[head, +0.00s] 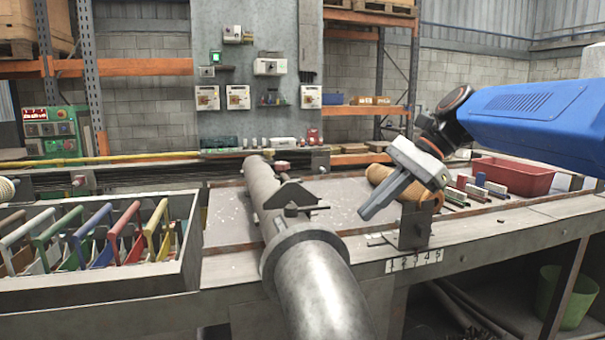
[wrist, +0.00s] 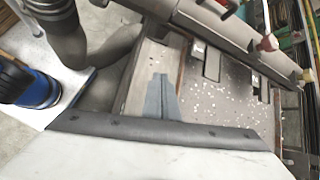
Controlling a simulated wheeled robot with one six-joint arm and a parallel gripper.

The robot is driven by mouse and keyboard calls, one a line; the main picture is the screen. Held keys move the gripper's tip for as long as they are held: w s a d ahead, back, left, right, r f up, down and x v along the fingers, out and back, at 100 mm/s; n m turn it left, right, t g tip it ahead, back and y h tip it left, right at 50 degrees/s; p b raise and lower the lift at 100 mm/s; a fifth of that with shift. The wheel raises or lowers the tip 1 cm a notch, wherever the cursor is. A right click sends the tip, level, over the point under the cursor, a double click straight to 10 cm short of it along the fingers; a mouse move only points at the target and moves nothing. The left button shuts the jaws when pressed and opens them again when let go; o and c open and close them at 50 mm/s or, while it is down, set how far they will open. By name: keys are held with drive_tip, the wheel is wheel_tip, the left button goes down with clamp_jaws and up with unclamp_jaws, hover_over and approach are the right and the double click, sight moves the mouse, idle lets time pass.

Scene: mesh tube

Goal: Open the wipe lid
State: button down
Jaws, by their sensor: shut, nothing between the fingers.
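I cannot make out a wipe container or its lid in either view. My gripper (head: 368,212) points down and to the left above the workbench, right of the big grey pipe. Its grey-blue fingers are together with nothing between them. In the wrist view the closed fingers (wrist: 163,97) show in the middle, over the speckled grey bench top.
A grey metal pipe (head: 318,290) runs along the bench toward the front. An open box (head: 95,290) with colored handles stands at left. A red tray (head: 512,176) and an orange-brown roll (head: 405,184) are at right. Speckled bench top (head: 235,225) is bare left of the pipe.

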drive_tip(key=w+a+r+m+g+y, duration=0.2)
drive_tip(key=w+r+m+g+y, duration=0.1)
drive_tip(key=w+r, duration=0.55)
drive_tip(key=s+a+f, duration=0.3)
drive_tip(key=a, duration=0.9)
drive_tip(key=shift+s+a+r, duration=0.1)
drive_tip(key=shift+s+a, duration=0.05)
drive_tip(key=shift+a, duration=0.05)
